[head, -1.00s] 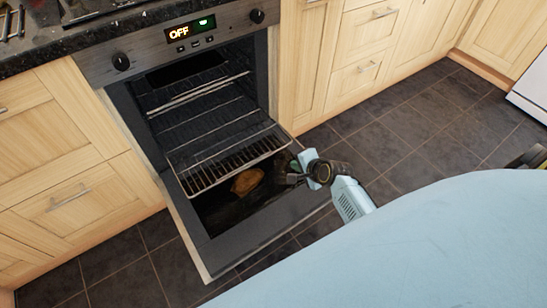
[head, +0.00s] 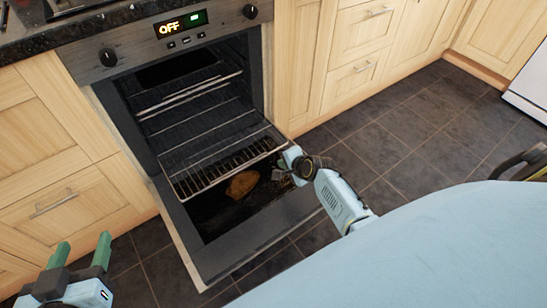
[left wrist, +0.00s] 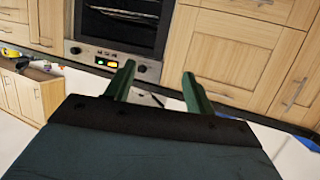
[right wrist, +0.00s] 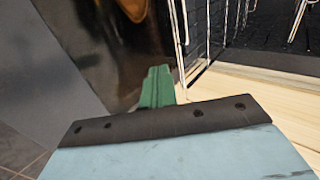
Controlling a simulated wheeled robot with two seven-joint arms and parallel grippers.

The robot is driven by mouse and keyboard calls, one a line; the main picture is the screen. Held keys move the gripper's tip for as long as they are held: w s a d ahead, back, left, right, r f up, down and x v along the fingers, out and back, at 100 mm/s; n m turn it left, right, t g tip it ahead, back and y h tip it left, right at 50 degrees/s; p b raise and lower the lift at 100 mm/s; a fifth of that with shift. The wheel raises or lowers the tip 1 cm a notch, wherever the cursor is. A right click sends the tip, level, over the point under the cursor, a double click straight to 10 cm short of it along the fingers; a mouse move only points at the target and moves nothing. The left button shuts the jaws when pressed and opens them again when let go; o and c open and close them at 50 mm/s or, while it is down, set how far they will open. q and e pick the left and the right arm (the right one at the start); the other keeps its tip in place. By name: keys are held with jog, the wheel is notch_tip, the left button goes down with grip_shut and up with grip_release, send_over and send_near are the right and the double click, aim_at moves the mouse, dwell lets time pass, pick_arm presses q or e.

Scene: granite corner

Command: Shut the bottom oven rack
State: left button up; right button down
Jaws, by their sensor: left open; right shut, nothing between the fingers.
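The bottom oven rack (head: 208,177) is a wire rack slid out of the oven, reaching over the lowered oven door (head: 233,258). My right gripper (head: 279,173) is shut and empty, above the door just beside the rack's front right corner. In the right wrist view its green fingers (right wrist: 158,86) are together, close to the rack's wires (right wrist: 179,40); I cannot tell whether they touch. My left gripper (head: 81,252) is open and empty at the lower left, left of the door. In the left wrist view its fingers (left wrist: 157,85) are apart, with the oven beyond.
A brown piece of food (head: 242,184) shows at the door, below the rack's front edge. Another rack (head: 190,95) sits higher inside the oven. Wooden cabinets (head: 75,203) flank the oven. Tiled floor (head: 385,150) is clear on the right.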

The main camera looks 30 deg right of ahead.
jog(key=shift+b+x, duration=0.85)
jog(key=shift+x, duration=0.35)
jog(key=shift+w+a+f+b, duration=0.15)
jog(key=shift+w+b, duration=0.5)
jog(key=shift+w, duration=0.45)
jog(key=shift+w+b, duration=0.4)
jog(key=shift+w, duration=0.15)
pick_arm(q)
notch_tip(320, 180, up, 13)
jog(key=s+d+t+h, duration=0.1)
jog(key=d+t+h, duration=0.1)
jog(key=t, duration=0.8)
jog(key=shift+s+r+h, duration=0.2)
jog(key=shift+h, duration=0.5)
pick_arm(e)
jog(key=shift+w, duration=0.35)
pick_arm(q)
jog(key=shift+w, duration=0.1)
